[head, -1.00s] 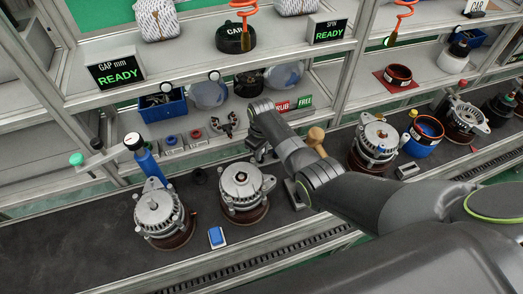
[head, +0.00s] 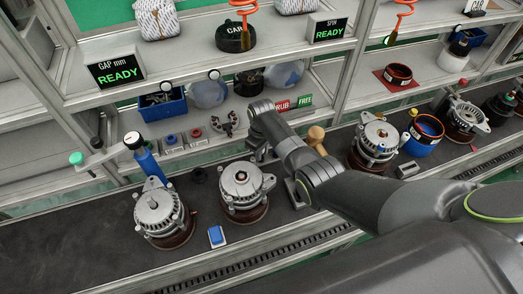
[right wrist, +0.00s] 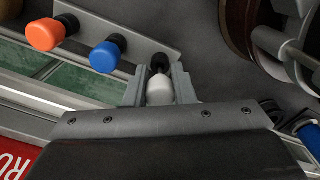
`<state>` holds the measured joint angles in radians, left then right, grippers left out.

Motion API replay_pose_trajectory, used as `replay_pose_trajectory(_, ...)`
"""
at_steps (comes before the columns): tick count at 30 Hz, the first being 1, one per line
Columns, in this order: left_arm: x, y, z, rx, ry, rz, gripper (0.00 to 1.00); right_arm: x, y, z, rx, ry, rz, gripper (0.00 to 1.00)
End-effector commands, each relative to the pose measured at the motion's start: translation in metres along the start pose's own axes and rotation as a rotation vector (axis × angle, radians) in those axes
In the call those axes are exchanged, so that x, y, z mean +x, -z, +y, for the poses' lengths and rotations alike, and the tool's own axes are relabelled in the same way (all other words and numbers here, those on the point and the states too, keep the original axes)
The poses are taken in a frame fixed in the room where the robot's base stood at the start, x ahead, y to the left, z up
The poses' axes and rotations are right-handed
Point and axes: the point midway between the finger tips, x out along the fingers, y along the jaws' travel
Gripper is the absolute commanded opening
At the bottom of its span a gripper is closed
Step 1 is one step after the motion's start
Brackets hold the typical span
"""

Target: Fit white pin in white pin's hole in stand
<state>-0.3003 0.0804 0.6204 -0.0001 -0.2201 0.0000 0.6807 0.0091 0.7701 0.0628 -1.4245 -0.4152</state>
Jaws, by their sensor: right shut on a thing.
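The white pin (right wrist: 160,91) is between the fingers of my right gripper (right wrist: 158,84) in the right wrist view, and the gripper is shut on it. A black part (right wrist: 160,62) shows just beyond its white head. The grey stand (right wrist: 139,31) lies beyond and to the left, with an orange-headed pin (right wrist: 46,34) and a blue-headed pin (right wrist: 108,54) in it. The white pin's hole is not visible, and I cannot tell whether the pin touches the stand. In the head view my right gripper (head: 259,153) is behind the alternator, and the pin is hidden. My left gripper is not in view.
Alternators stand on the dark bench, one (head: 244,188) close to my right gripper and one (head: 160,211) further left. A blue button box (head: 216,236) lies in front. Shelves with a blue bin (head: 162,105) rise behind. The bench's left end is clear.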

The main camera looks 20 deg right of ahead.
Motion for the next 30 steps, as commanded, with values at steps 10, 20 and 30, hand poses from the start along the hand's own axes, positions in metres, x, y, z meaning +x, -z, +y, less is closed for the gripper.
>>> replay_pose_trajectory(10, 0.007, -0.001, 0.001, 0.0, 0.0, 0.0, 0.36, 0.01, 0.0, 0.0, 0.0, 0.0, 0.0, 0.01)
replay_pose_trajectory(20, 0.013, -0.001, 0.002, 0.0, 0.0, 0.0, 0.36, 0.018, 0.0, 0.0, 0.0, -0.001, 0.001, 0.01)
replay_pose_trajectory(30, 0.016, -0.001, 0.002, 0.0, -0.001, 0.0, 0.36, 0.022, 0.0, 0.0, 0.0, 0.0, 0.001, 0.34)
